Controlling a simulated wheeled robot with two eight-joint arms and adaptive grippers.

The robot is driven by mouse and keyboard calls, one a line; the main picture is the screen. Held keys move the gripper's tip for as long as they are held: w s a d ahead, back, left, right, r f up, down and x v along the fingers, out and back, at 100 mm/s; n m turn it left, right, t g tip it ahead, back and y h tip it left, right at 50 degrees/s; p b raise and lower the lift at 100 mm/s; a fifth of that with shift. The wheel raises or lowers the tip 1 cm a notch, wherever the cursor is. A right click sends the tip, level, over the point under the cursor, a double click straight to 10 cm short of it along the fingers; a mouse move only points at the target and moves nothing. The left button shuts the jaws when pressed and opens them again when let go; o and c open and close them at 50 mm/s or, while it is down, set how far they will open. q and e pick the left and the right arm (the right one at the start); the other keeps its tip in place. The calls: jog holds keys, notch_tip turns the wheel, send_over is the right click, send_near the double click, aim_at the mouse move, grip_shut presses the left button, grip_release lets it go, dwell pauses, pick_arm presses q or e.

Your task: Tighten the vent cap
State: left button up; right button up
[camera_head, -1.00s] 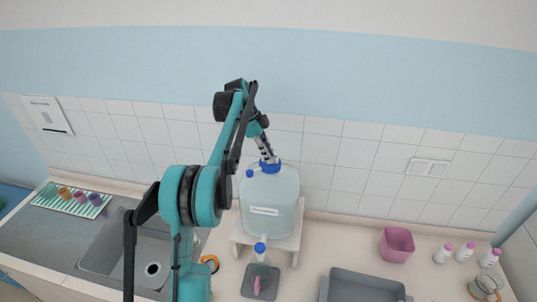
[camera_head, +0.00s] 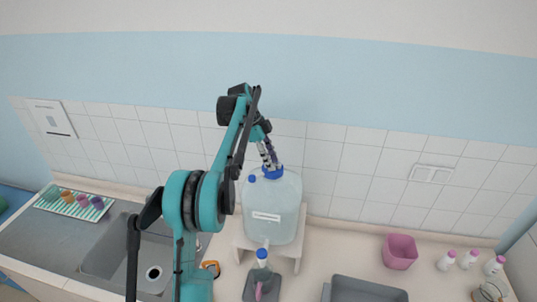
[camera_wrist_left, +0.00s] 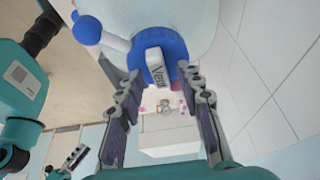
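My left gripper (camera_head: 270,163) reaches down to the cap from above. In the left wrist view, its two fingertips (camera_wrist_left: 160,73) lie against opposite edges of the cap, so it looks shut on it. The fingers partly hide the cap's near rim. A smaller blue cap (camera_wrist_left: 86,30) stands beside it. My right gripper (camera_wrist_left: 73,160) appears small at the lower left of the left wrist view, its finger gap unclear.
The carboy stands on a white stand. A pink bin (camera_head: 400,251), a grey tray (camera_head: 365,291) and several white bottles stand right. A sink lies left; the tiled wall is behind.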

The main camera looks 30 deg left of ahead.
pick_arm(q)
jog(key=v, duration=1.1)
jog(key=shift+a+r, duration=0.25)
jog(key=shift+r, duration=0.1)
jog(key=shift+s, duration=0.15)
jog(key=n+t+y+b, duration=0.15)
jog(key=n+b, duration=0.25)
jog(key=b, duration=0.7)
send_over(265, 169)
jog(key=s+d, duration=0.3)
jog(key=d, duration=0.2)
notch_tip(265, 169, down, 8)
jog(key=s+d+f+n+t+y+b, duration=0.1)
jog(key=s+d+f+n+b, duration=0.35)
jog(key=s+f+b, duration=0.35)
jog(key=s+d+f+n+t+b, duration=0.1)
jog(key=s+f+b, duration=0.4)
jog(key=f, duration=0.6)
jog(key=s+d+f+n+t+y+b, duration=0.1)
jog(key=s+d+f+n+b, duration=0.2)
jog(key=f, duration=0.9)
jog(key=s+d+f+n+t+b, duration=0.1)
jog(key=s+d+f+n+b, duration=0.1)
jog(key=s+f+b, duration=0.5)
jog(key=s+d+f, duration=0.1)
jog(key=s+f, duration=0.3)
jog(key=shift+f+n+t+y+b, duration=0.15)
jog(key=shift+n+t+y+b, duration=0.2)
